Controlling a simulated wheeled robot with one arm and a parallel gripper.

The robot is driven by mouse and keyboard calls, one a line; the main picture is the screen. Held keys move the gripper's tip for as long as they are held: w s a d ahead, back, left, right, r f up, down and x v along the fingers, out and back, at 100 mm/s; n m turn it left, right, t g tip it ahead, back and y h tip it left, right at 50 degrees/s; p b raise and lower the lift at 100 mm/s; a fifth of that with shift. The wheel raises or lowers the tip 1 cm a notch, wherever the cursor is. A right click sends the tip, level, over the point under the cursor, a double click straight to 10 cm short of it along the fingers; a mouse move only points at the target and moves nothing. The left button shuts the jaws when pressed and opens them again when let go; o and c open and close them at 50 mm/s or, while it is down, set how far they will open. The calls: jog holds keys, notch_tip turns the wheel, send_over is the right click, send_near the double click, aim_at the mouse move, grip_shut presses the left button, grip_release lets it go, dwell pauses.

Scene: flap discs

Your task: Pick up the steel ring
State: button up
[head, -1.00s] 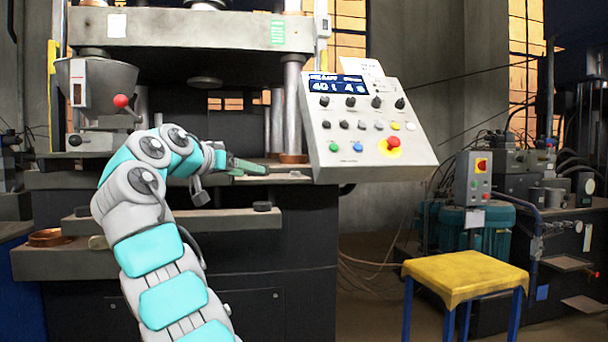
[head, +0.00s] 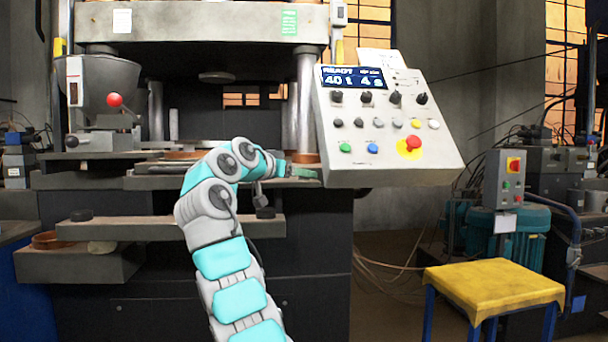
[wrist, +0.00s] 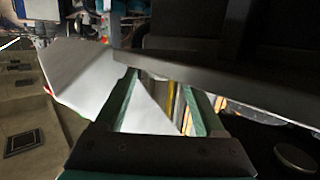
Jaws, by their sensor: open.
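I cannot make out a steel ring in either view. My gripper (head: 305,172) is at the front right of the press bed, beside the control box's left edge in the head view. In the wrist view my gripper (wrist: 165,80) shows two green fingers spread apart, with nothing held between them. The white control box (wrist: 90,80) lies just beyond the left finger, and a grey slab edge (wrist: 220,85) crosses past the fingertips.
The control box (head: 385,155) stands close right of my gripper. A press column (head: 304,100) rises behind it. A copper-coloured ring (head: 50,240) lies at left. A yellow stool (head: 495,290) stands right.

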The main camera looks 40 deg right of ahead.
jog(key=shift+w+d, duration=0.1)
jog(key=shift+d, duration=0.25)
grip_shut()
dwell(0.3)
